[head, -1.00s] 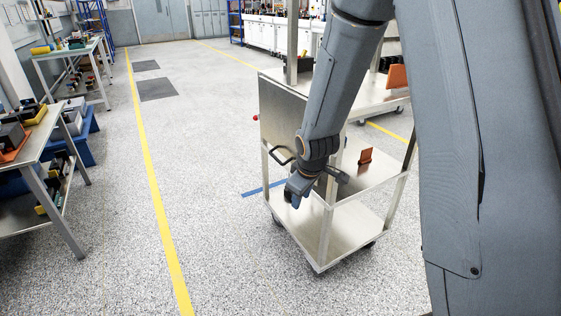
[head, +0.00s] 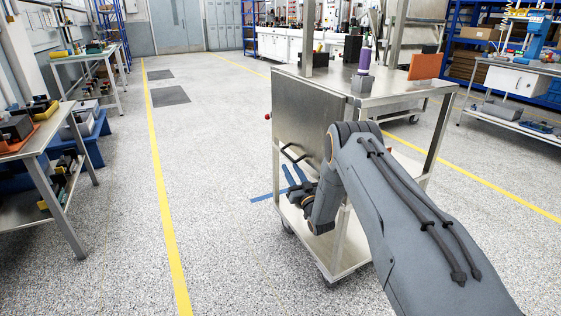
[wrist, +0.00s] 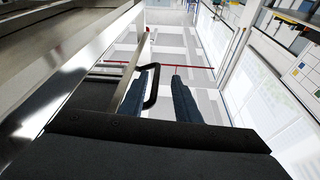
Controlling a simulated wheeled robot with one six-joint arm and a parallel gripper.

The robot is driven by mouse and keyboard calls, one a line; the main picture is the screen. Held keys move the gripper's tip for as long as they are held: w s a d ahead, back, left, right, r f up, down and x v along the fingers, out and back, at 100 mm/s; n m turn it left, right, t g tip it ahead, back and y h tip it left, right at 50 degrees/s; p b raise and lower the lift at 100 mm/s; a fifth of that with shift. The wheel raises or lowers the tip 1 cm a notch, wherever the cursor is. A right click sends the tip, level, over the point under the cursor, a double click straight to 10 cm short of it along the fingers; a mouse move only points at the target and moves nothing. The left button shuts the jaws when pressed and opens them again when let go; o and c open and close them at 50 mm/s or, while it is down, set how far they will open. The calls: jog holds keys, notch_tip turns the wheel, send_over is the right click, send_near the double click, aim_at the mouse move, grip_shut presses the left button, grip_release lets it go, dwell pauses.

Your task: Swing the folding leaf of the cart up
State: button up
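The cart (head: 400,86) is a metal trolley with a flat top and a lower shelf. Its folding leaf (head: 303,108) hangs down upright on the left side, a plain metal panel. A black bar handle (head: 293,153) sits low on the leaf. My gripper (head: 292,168) is at the handle, just below it, fingers pointing up. In the wrist view the two dark fingers (wrist: 159,78) are apart, with the black handle (wrist: 153,88) between them, nearer the left finger. The leaf (wrist: 137,72) shows there edge-on. I cannot tell whether a finger touches the handle.
On the cart top stand a purple-topped bottle (head: 364,58) on a grey block and an orange plate (head: 425,66). Workbenches with parts (head: 35,150) stand at the left. The floor left of the cart is clear, with a yellow line (head: 158,170).

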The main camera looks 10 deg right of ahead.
aim_at(286, 153)
jog(key=shift+m+t, duration=0.5)
jog(key=shift+m, duration=0.1)
jog(key=shift+d+r+b+x, duration=0.15)
jog(key=shift+b+x, duration=0.1)
jog(key=shift+x, duration=1.65)
jog(key=shift+d+r+b+x, duration=0.15)
jog(key=shift+b+x, duration=0.05)
jog(key=shift+x, duration=1.75)
grip_shut()
